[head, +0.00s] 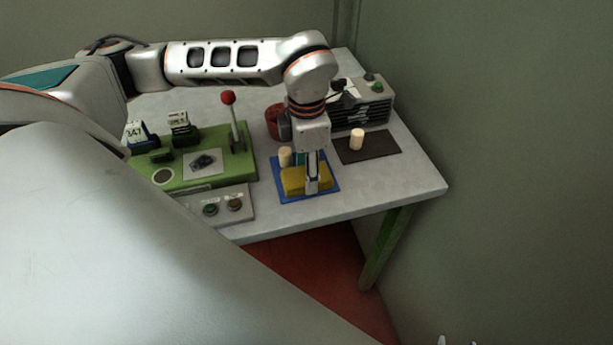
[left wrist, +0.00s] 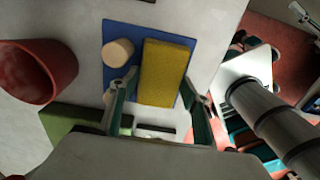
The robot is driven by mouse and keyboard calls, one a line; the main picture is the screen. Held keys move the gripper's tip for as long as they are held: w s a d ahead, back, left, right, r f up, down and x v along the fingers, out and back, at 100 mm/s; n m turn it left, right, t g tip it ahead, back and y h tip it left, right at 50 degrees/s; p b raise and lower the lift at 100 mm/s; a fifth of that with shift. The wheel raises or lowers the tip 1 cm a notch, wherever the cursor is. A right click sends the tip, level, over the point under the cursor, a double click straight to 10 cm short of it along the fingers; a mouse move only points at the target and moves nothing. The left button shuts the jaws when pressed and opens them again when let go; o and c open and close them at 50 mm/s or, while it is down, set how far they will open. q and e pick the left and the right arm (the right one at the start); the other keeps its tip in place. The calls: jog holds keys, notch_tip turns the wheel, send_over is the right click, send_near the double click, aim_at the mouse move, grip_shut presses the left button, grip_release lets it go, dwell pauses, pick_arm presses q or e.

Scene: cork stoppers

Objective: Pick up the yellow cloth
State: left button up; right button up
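The yellow cloth (head: 293,183) looks like a thick, flat-sided yellow pad and lies on the blue mat (head: 326,166). In the left wrist view the cloth (left wrist: 165,72) lies ahead of and between my finger lines on the blue mat (left wrist: 122,32). My left gripper (head: 312,188) points down over the cloth and hides part of it in the head view. In the left wrist view my left gripper (left wrist: 163,95) is open, with a finger on each side of the cloth's near end. Contact cannot be told. Small pale tips at the head view's bottom edge may be my right gripper.
A cork stopper (head: 285,157) stands on the blue mat beside the cloth. Another cork (head: 357,139) stands on a dark mat (head: 385,148). A red cup (head: 273,120), a green machine with a red-knobbed lever (head: 228,98), and a grey device (head: 375,110) stand nearby. The table's front edge is close.

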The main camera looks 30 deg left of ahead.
pick_arm(q)
jog(key=shift+c, duration=1)
notch_tip(320, 180, up, 20)
jog(key=shift+p, duration=0.45)
